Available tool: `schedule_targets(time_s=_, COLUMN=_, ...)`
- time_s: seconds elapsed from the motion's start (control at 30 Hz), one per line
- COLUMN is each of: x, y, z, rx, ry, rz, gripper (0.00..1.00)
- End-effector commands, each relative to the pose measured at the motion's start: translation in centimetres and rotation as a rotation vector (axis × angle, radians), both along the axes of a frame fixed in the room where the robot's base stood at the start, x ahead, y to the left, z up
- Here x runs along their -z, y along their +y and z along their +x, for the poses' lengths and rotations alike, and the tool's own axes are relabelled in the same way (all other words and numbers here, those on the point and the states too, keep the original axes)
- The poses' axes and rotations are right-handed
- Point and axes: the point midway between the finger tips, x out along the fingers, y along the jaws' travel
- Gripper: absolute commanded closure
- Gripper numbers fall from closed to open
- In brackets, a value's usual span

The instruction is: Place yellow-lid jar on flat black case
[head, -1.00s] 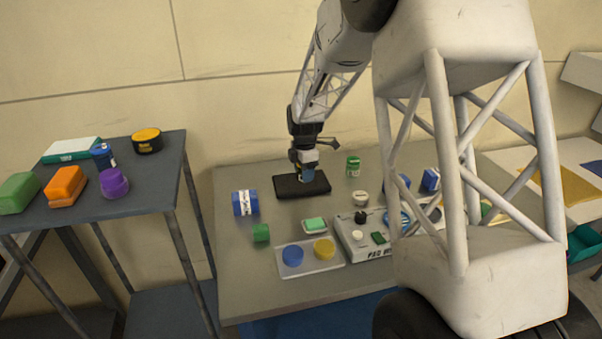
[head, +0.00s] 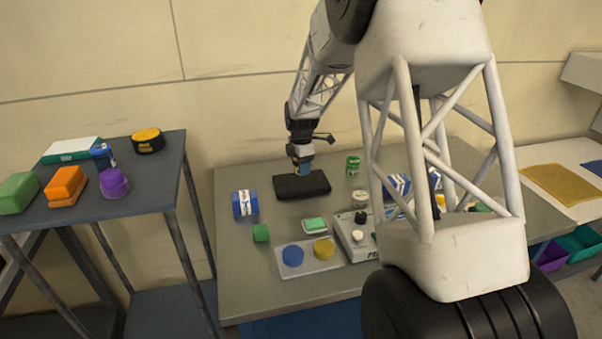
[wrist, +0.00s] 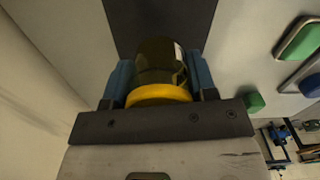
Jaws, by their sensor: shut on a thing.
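The yellow-lid jar (wrist: 160,66) is between the blue fingers of my gripper (wrist: 156,78) in the wrist view. Its body is dark with a pale label patch, and its yellow lid faces the palm. The flat black case (wrist: 150,12) shows beyond the jar. The jar cannot be made out there. I cannot tell whether the jar touches the case.
A blue box (head: 245,203) and a green block (head: 261,233) stand left of the case. A green jar (head: 353,165) stands to its right. In front are a green-topped dish (head: 314,225) and a clear tray (head: 303,268) with blue and yellow discs. My arm hides part of the table's right side.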

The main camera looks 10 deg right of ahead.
Motion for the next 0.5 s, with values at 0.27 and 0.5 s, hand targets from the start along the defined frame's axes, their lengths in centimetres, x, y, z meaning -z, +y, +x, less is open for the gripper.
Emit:
schedule_targets(time_s=0.27, x=2.7, y=0.0, z=-0.1, rx=0.000, ry=0.002, rz=0.000, gripper=0.71)
schedule_targets(time_s=0.5, x=3.0, y=0.0, z=0.0, rx=0.000, ry=0.001, rz=0.000, gripper=0.71)
